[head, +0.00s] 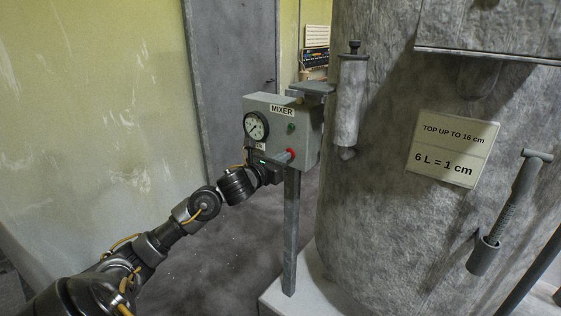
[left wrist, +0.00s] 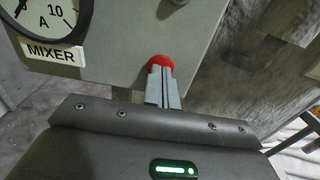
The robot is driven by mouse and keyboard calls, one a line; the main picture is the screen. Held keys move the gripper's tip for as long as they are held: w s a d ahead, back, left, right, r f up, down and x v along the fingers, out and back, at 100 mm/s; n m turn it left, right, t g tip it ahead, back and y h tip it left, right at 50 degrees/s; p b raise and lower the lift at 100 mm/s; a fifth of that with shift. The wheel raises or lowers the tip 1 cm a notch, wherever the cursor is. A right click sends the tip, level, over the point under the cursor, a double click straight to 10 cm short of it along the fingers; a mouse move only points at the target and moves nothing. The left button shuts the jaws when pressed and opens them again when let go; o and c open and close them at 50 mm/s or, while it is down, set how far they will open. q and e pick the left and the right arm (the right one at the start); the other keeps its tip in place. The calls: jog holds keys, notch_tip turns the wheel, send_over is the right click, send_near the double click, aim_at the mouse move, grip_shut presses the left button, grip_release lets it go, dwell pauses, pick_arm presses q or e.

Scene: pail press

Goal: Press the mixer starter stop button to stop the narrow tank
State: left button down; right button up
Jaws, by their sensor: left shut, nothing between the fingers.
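The mixer starter is a grey box (head: 305,135) on a post, labelled MIXER, with a round gauge (head: 256,126) and a green lamp or button on its front. The red stop button (head: 291,152) is low on the front; it also shows in the left wrist view (left wrist: 161,62). My left gripper (head: 284,157) is shut and empty, its fingertips in front of the red button and overlapping its lower part in the left wrist view. I cannot tell whether they touch it or whether the button is pressed in. My right gripper is not in view.
A large grey tank (head: 390,200) stands right of the starter on a pale plinth (head: 310,295), with a sign (head: 452,149) and a handled fitting (head: 512,205). The starter's post (head: 291,230) stands beside it. A grey door (head: 230,70) and a yellow-green wall are behind.

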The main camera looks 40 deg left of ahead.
pick_arm(q)
jog(key=shift+s, duration=0.1)
jog(key=s+b, duration=0.1)
jog(key=s, duration=0.4)
jog(key=shift+s, duration=0.2)
dwell(1.0)
